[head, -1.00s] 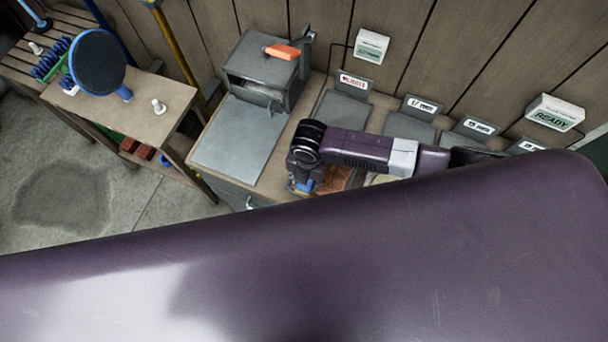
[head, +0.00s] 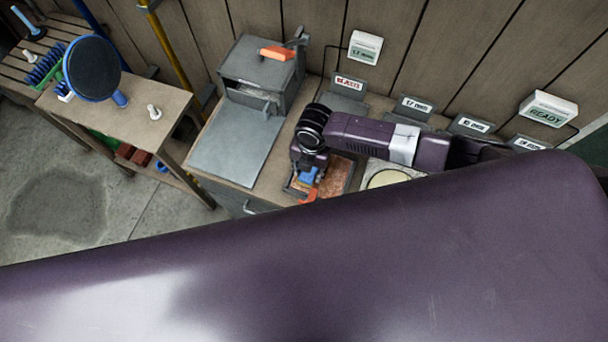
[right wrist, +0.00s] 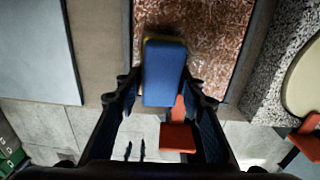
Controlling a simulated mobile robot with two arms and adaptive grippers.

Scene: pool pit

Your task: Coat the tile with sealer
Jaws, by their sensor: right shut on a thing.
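My right gripper (head: 308,180) reaches down over the work table and is shut on a blue block-shaped pad (head: 306,174). In the right wrist view the gripper (right wrist: 162,88) has its fingers on both sides of the blue pad (right wrist: 165,75), which has a thin yellow edge at its far end. The reddish-brown speckled tile (head: 339,172) lies beneath the pad; it also shows in the right wrist view (right wrist: 215,30). I cannot tell whether pad and tile touch. A speckled tray with a round cream-coloured well (head: 388,178) sits right of the tile. My left gripper is not in view.
A grey box with an orange handle (head: 276,52) and a grey plate (head: 237,147) stand left of the tile. Labelled stands line the wall, with a READY sign (head: 548,108) at right. A side table (head: 130,108) holds a round blue-handled pad. My large purple body part hides the front.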

